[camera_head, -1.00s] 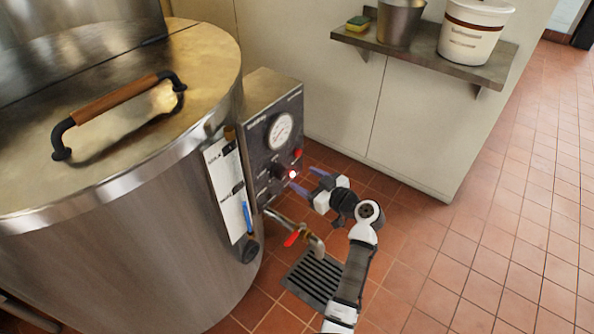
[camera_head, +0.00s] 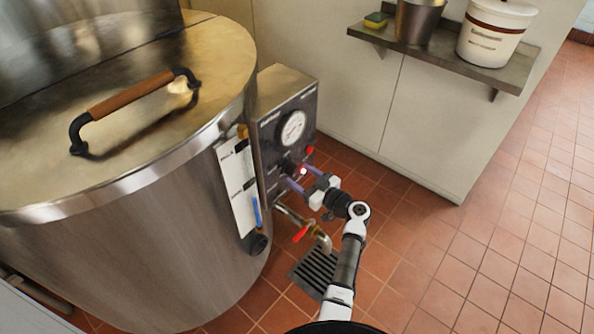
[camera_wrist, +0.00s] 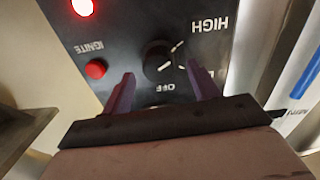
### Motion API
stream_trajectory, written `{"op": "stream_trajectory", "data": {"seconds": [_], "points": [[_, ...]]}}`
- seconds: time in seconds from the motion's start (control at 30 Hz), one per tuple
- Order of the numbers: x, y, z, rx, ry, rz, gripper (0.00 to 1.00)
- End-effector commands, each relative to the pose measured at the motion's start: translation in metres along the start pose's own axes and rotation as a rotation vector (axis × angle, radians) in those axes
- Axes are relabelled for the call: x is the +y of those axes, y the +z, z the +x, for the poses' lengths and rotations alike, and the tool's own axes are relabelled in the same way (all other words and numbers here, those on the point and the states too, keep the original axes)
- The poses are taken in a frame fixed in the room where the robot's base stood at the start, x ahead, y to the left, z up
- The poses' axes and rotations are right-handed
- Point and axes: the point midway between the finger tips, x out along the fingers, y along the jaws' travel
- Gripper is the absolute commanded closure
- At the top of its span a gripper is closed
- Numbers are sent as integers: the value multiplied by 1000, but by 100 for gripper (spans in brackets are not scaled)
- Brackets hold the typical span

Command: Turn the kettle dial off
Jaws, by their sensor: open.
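The kettle dial (camera_wrist: 159,60) is a round black knob on a dark panel. In the head view the dial (camera_head: 288,167) is small on the kettle's control box (camera_head: 272,142). My gripper (camera_wrist: 163,86) is open, its two purple fingers reaching towards the panel on either side of the dial, apart from it. In the head view my gripper (camera_head: 302,179) is in front of the box.
A lit red lamp (camera_wrist: 82,7) and a red IGNITE button (camera_wrist: 96,69) are left of the dial in the wrist view. A tap with a red handle (camera_head: 301,234) is below my gripper. The large steel kettle (camera_head: 150,230) stands left; tiled floor lies right.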

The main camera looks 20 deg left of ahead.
Motion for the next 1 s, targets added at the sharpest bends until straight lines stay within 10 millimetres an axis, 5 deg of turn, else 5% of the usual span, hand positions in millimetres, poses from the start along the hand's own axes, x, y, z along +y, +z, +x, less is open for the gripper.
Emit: {"op": "stream_trajectory", "data": {"seconds": [0.2, 0.53, 0.87, 1.0], "points": [[0, 0, 20, 0, 0, 0, 40], [0, 0, 23, 0, 1, 0, 41], [0, 0, 22, 0, 1, 0, 84], [0, 0, 22, 0, 1, 5, 84]]}}
